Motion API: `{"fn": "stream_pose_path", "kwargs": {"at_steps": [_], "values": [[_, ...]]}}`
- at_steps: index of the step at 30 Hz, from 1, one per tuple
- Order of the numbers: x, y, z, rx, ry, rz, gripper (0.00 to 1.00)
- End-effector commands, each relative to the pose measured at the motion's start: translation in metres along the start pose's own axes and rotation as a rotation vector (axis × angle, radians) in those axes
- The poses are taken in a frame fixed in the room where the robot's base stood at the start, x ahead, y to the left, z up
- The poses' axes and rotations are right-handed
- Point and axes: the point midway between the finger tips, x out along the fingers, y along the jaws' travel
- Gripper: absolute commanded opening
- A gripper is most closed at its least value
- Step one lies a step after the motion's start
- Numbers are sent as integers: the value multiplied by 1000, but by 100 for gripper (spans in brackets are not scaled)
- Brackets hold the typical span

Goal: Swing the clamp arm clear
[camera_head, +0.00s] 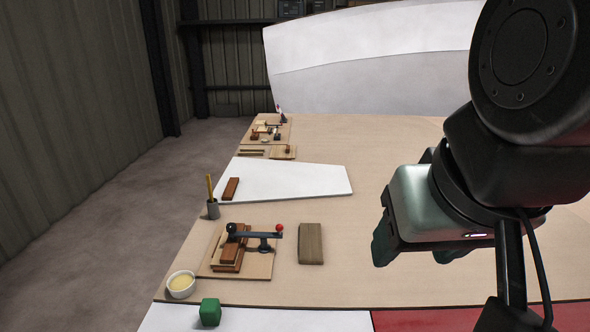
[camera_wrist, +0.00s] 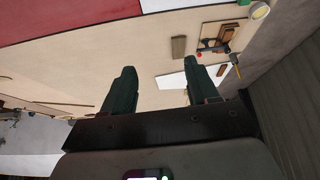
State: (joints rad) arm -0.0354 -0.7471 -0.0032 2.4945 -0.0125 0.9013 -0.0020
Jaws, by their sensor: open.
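The clamp arm (camera_head: 262,235) is a dark bar with a red ball (camera_head: 279,228) at its right end and a dark knob (camera_head: 231,230) at its left end. It lies across stacked reddish-brown wood blocks (camera_head: 227,258) on a thin wooden base board (camera_head: 262,268). The clamp also shows small in the wrist view (camera_wrist: 213,47), near the top right. My gripper (camera_head: 411,256) is to the right of the clamp and above the table, well apart from it. In the wrist view its two dark green fingers (camera_wrist: 157,90) are spread with nothing between them.
A grey-brown wood block (camera_head: 311,244) lies just right of the clamp. A white bowl (camera_head: 181,284), a green cube (camera_head: 210,312) and a cup with sticks (camera_head: 213,208) stand around it. A white panel (camera_head: 290,181) with a brown block lies behind. The table's middle (camera_head: 350,260) is bare.

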Motion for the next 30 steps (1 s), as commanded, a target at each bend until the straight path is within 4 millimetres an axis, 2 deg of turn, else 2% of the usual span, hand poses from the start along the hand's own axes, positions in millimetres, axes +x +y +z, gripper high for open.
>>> {"fn": "stream_pose_path", "kwargs": {"at_steps": [9, 12, 17, 23, 30], "values": [[0, 0, 0, 0, 0, 0, 59], [0, -1, -1, -2, -2, -1, 49], [10, -17, -21, -36, -45, -35, 49], [55, -60, -56, 67, -224, -204, 49], [125, -110, -96, 292, -437, -461, 49]]}}
